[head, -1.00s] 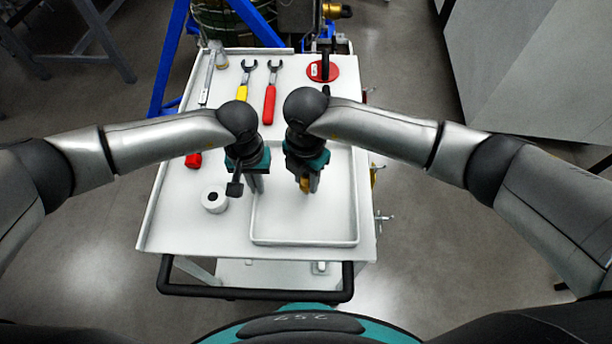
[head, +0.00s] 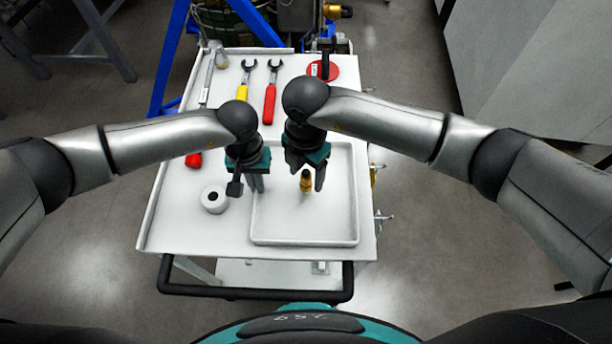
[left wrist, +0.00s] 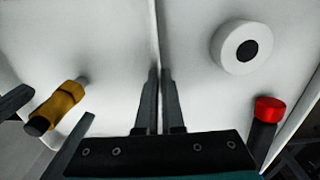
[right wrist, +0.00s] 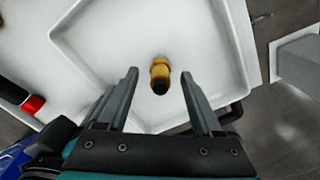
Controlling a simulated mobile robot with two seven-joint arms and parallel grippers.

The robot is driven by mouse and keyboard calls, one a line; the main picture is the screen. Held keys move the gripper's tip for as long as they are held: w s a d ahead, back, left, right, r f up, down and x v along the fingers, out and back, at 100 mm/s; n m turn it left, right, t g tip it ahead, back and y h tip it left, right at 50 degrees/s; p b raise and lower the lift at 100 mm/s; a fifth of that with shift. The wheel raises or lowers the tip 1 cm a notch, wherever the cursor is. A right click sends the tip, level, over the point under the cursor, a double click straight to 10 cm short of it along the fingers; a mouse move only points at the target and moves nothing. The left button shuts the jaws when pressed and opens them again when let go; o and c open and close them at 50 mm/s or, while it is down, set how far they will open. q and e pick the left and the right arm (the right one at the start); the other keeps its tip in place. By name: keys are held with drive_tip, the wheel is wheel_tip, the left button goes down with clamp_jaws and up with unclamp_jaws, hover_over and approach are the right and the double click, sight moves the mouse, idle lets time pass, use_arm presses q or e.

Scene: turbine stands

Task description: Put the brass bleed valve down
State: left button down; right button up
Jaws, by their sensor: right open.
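The brass bleed valve (head: 306,181) is in the white tray (head: 304,243) on the cart and appears upright, its dark end toward my right gripper. My right gripper (head: 307,180) is open just above it, with its fingers apart on either side and not touching it. In the right wrist view the valve (right wrist: 160,74) shows between and beyond the open fingertips (right wrist: 160,75). The left wrist view also shows the valve (left wrist: 64,102) between the right fingers. My left gripper (head: 257,190) is shut and empty over the tray's left edge.
A white roll (head: 213,199) stands left of the tray on the cart top (head: 180,225). A yellow-handled wrench (head: 243,88), a red-handled wrench (head: 270,95) and a red disc (head: 323,69) lie toward the back. The tray's front part is clear.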

wheel_tip(320, 180, up, 10)
idle(0.3)
use_arm(q)
drive_tip(key=c, duration=1)
unclamp_jaws()
drive_tip(key=shift+o, duration=0.2)
wheel_tip(320, 180, up, 12)
use_arm(e)
drive_tip(key=shift+s, duration=0.1)
